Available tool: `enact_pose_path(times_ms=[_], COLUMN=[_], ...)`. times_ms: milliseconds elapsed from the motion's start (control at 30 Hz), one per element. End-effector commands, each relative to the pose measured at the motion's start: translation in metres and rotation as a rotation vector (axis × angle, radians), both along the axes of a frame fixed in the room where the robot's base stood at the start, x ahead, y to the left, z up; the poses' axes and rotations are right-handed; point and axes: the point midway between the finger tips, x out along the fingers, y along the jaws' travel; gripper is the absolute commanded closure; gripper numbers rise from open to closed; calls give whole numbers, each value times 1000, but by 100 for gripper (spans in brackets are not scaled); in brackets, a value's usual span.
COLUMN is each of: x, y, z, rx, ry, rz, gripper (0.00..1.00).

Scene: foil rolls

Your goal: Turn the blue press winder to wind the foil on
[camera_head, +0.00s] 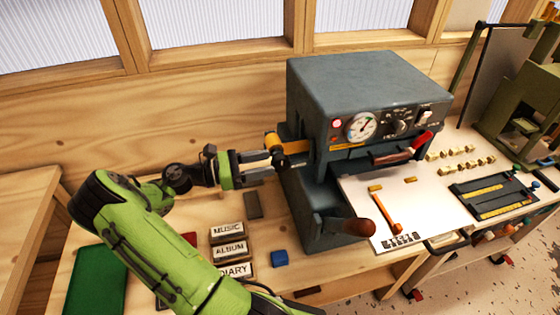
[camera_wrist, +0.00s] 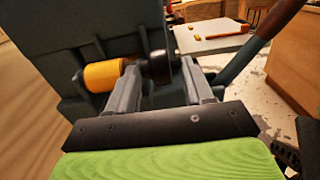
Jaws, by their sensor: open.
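The blue-grey press (camera_head: 360,85) stands on the bench, with a dial and switches on its front. A gold foil roll (camera_head: 294,147) sits at its left side; it also shows in the wrist view (camera_wrist: 104,75). A dark round knob (camera_wrist: 158,66), which looks like the winder, is beside the roll in the wrist view. My gripper (camera_head: 268,153) is at the press's left side, close to the roll. In the wrist view my gripper (camera_wrist: 160,84) is open, its fingers on either side of the knob. I cannot tell whether they touch it.
A lever with a brown grip (camera_head: 352,226) sticks out low at the press front. A white board (camera_head: 365,200) and black tray (camera_head: 490,196) are at right.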

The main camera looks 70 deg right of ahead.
Motion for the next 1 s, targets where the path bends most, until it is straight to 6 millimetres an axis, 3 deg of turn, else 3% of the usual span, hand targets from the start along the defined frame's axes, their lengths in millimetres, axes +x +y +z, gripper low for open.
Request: enact_pose_path(times_ms=[200, 567, 900, 1000], x=[-37, -45, -44, -44], y=[-21, -27, -27, -27], z=[0, 0, 0, 1], rx=[1, 0, 0, 1], ry=[0, -1, -1, -3], rz=[-3, 1, 0, 0], gripper=[49, 49, 100, 100])
